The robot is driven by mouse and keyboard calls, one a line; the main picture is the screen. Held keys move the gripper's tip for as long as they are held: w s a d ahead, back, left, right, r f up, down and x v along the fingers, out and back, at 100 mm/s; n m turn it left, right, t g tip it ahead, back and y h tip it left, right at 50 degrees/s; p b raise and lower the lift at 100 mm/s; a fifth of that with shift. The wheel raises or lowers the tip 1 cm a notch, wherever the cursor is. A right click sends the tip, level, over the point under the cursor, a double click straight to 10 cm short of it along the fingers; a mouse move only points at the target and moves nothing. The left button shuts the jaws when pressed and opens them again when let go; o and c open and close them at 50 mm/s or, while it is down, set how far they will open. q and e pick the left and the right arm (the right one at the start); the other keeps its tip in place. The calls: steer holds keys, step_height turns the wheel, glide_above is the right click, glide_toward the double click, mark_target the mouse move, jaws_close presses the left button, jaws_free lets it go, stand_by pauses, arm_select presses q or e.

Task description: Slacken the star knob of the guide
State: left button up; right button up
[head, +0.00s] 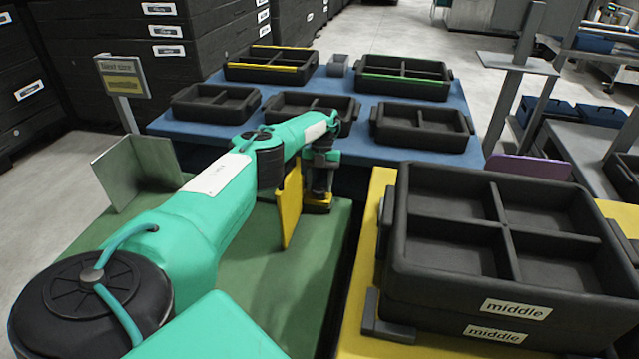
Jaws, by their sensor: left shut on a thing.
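The guide is an upright yellow plate (290,208) with a low yellow foot (318,207), standing on the green bench top near its right edge. My left arm reaches in from the left, and my left gripper (321,186) points down over the foot, just right of the plate. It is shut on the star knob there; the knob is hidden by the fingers. My right gripper is out of view.
Stacked black divided trays marked "middle" (439,278) stand on a yellow surface (357,260) at the right. A blue table (363,141) with several black trays lies behind. A grey angled plate (118,173) stands at the left. The green bench top (270,298) is clear in front.

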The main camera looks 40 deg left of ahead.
arm_select(q)
steer(key=o, duration=0.9)
steer(key=shift+w, duration=0.1)
steer(key=shift+o, duration=0.5)
